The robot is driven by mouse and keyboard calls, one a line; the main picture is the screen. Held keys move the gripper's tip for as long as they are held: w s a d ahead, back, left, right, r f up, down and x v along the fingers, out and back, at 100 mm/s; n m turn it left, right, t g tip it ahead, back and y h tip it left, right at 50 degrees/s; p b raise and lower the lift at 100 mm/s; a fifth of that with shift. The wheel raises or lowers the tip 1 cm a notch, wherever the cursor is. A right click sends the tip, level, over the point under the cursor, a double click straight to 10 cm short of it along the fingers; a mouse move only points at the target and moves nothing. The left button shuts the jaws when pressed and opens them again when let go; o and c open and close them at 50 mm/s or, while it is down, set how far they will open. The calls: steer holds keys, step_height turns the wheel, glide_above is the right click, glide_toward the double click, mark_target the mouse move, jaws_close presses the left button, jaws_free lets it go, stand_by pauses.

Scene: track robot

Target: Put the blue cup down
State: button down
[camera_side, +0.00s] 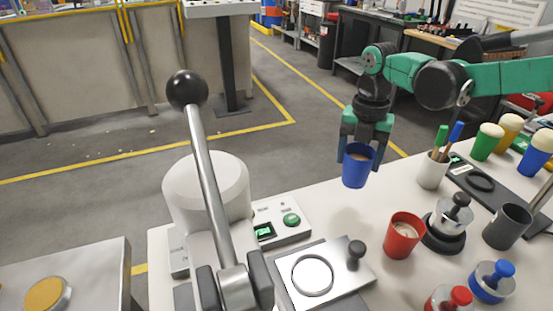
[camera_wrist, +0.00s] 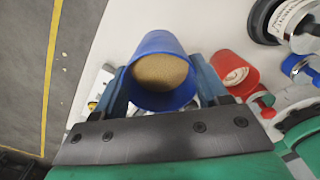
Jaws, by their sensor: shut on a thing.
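The blue cup (camera_side: 357,167) is held in my gripper (camera_side: 362,152), whose fingers are shut on its two sides. In the side view the cup hangs above or near the far edge of the white table (camera_side: 330,210), close to upright, and its bottom looks clear of the surface. In the wrist view the blue cup (camera_wrist: 162,72) sits between the two fingers of my gripper (camera_wrist: 165,85). It holds a tan, grainy filling. I cannot tell its exact height over the table.
A red cup (camera_side: 403,236) with pale contents stands in front, right of the blue cup. A plate with a ring (camera_side: 313,275) and a lever machine (camera_side: 207,190) are left. Bare table lies between.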

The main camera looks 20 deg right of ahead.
steer(key=shift+f, duration=3.35)
steer(key=shift+f, duration=0.15)
steer(key=shift+c, duration=0.2)
jaws_free()
step_height(320, 180, up, 12)
steer(key=m+t, duration=0.7)
steer(key=m, duration=1.8)
glide_toward(353, 184)
steer(key=s+d, duration=0.3)
steer(key=d, duration=0.3)
steer(key=shift+s+m, duration=0.25)
steer(key=shift+m, duration=0.75)
